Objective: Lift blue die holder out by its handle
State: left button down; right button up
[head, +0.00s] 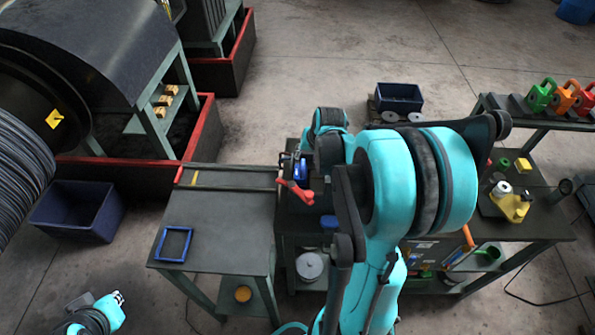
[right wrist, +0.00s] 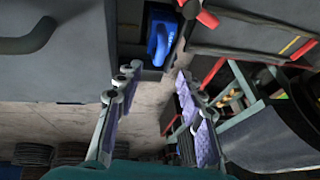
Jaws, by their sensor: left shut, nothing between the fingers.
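The blue die holder (right wrist: 158,42) sits in a gap of a dark housing at the top of the right wrist view, its rounded handle facing the camera. In the head view a small part of the blue die holder (head: 301,169) shows beside a red lever (head: 296,190); my right arm hides much around it. My right gripper (right wrist: 154,86) is open, its fingers spread on either side below the holder in the picture, with nothing between them. It appears apart from the handle. My left gripper (head: 119,297) is shut and empty at the lower left, away from the holder.
The red lever also shows beside the holder in the right wrist view (right wrist: 206,17). A side table (head: 220,225) carries a blue square frame (head: 173,244). Green, orange and red holders (head: 541,94) stand on a rack at right. A blue bin (head: 78,211) stands on the floor.

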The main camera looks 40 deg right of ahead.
aim_at(303, 164)
jog(key=x, duration=0.6)
jog(key=shift+s+a+f, duration=0.1)
jog(key=shift+a+f, duration=0.05)
jog(key=shift+f, duration=0.3)
jog(key=shift+r, duration=0.1)
grip_shut()
